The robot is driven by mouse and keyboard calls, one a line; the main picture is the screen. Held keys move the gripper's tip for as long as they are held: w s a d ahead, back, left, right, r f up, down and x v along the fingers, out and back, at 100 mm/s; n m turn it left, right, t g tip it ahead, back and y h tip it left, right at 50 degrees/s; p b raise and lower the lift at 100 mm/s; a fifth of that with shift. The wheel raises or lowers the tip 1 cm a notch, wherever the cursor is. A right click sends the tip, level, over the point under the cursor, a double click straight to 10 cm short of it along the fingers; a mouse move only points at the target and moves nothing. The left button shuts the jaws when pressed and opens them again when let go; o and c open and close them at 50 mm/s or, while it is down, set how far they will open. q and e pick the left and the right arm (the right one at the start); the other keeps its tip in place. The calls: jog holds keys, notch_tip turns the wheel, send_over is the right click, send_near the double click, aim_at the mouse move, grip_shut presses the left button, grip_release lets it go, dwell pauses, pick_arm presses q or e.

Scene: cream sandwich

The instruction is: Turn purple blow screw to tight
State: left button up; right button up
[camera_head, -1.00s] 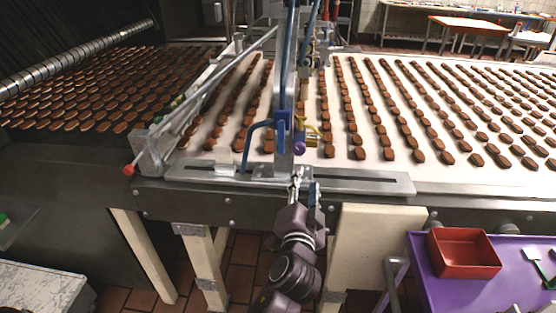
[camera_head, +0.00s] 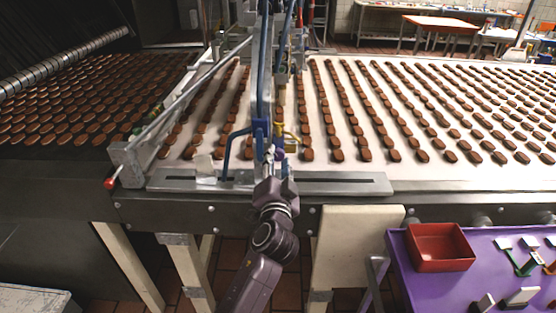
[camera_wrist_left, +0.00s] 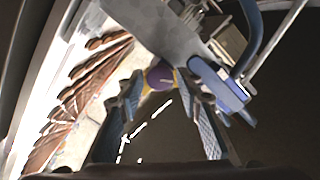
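The purple screw (camera_wrist_left: 160,77) sits on a yellow fitting on the machine's upright in the left wrist view. It lies just ahead of my left gripper (camera_wrist_left: 165,92), between the lines of its two spread fingers. The gripper is open, and I see nothing held in it. In the head view my left gripper (camera_head: 271,158) is raised at the front of the metal upright, close to the screw's place. The gripper and upright largely hide the screw there. My right gripper is not in view.
A blue handle (camera_head: 232,143) stands left of the gripper. A slotted metal rail (camera_head: 340,181) runs along the conveyor's front edge. Rows of brown biscuits cover the white belt. A red bin (camera_head: 440,247) stands on a purple cart (camera_head: 430,292) at the lower right.

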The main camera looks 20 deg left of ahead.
pick_arm(q)
jog(key=shift+c, duration=0.3)
jog(key=c, duration=0.8)
jog(key=shift+c, duration=0.2)
